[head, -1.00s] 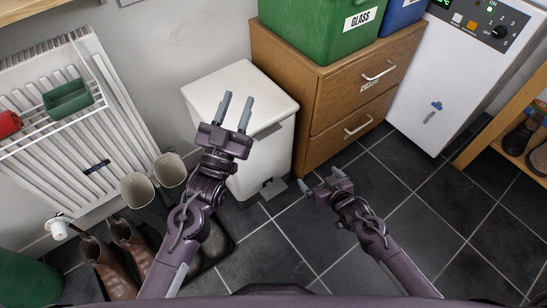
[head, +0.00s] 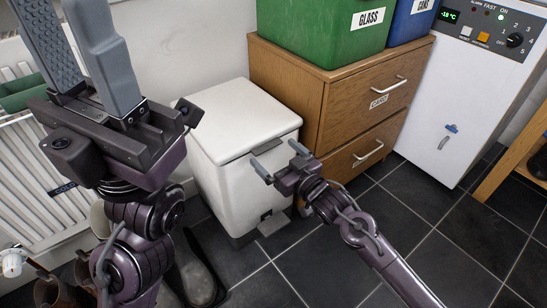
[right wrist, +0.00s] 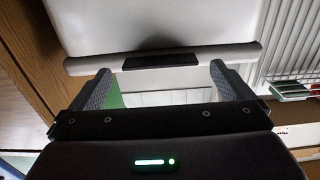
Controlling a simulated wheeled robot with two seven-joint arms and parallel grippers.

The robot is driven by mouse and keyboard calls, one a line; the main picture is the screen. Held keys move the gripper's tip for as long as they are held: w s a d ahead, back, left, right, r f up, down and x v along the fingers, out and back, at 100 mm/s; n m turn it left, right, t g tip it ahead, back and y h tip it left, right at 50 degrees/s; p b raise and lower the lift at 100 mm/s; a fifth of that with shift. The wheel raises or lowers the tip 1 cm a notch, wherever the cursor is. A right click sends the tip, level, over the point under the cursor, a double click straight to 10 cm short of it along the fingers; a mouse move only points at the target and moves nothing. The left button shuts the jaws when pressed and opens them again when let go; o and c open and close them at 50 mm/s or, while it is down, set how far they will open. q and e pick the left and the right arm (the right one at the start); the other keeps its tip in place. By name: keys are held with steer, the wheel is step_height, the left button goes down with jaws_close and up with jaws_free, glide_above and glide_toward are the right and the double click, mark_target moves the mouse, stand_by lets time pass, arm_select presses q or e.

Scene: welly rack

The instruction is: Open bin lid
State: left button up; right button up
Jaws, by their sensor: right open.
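The white bin (head: 225,175) stands on the floor left of the wooden drawers, its white lid (head: 235,112) down. A dark grey handle strip sits at the lid's front edge; it shows in the right wrist view (right wrist: 160,62) between the fingers. A pedal (head: 272,224) is at the bin's foot. My right gripper (head: 279,160) is open and empty, just in front of the bin near the lid's front edge. I cannot tell whether it touches. My left gripper (head: 72,35) is open and empty, large at upper left, its tips cut off by the frame.
Wooden drawers (head: 318,105) stand right of the bin, carrying a green glass box (head: 320,35) and a blue box (head: 412,22). A white appliance (head: 455,95) is further right. A radiator (head: 40,190) is at left, with boots below. The dark tiled floor in front is clear.

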steer(key=shift+x, duration=0.95)
steer(key=c, duration=1.3)
